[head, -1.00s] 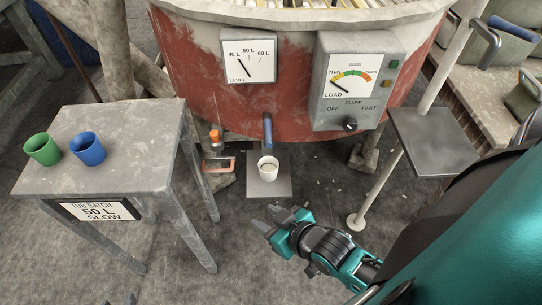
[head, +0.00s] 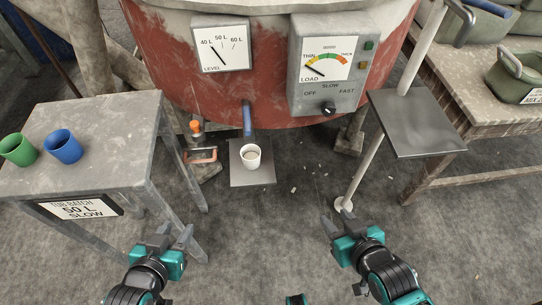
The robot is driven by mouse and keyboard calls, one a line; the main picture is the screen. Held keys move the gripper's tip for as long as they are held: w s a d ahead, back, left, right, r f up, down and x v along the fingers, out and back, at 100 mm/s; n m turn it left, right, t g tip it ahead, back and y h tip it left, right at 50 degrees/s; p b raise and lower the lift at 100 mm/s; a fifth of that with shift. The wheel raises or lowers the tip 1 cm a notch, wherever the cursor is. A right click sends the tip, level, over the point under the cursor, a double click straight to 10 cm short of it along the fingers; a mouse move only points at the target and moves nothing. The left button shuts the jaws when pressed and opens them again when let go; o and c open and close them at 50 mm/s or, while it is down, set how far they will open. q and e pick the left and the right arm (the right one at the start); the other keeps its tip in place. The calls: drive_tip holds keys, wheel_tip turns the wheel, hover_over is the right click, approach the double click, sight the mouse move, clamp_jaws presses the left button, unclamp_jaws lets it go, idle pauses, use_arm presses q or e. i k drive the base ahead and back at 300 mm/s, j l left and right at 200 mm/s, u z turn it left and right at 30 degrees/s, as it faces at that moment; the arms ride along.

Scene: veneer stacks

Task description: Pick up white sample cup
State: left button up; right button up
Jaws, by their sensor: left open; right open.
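The white sample cup (head: 251,157) stands upright on a small grey metal shelf (head: 252,179), below the blue-handled tap (head: 247,120) of the red tub. It holds something pale. My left gripper (head: 175,236) is open and empty, low in the picture, to the left of the cup and nearer to me. My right gripper (head: 338,222) is open and empty, to the right of the cup and nearer to me. Neither gripper touches the cup.
A grey table (head: 88,107) at left carries a green cup (head: 18,149) and a blue cup (head: 63,147). A dark plate on a pole (head: 416,124) stands at right. Open floor lies in front of the shelf.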

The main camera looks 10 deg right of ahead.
sight(250, 154)
drive_tip(key=i+u, duration=0.2)
drive_tip(key=u, duration=0.15)
drive_tip(key=i+l+u, duration=0.1)
drive_tip(key=u, duration=0.25)
drive_tip(key=i+l+u, duration=0.1)
drive_tip(key=i+u, duration=0.25)
drive_tip(key=k, duration=0.1)
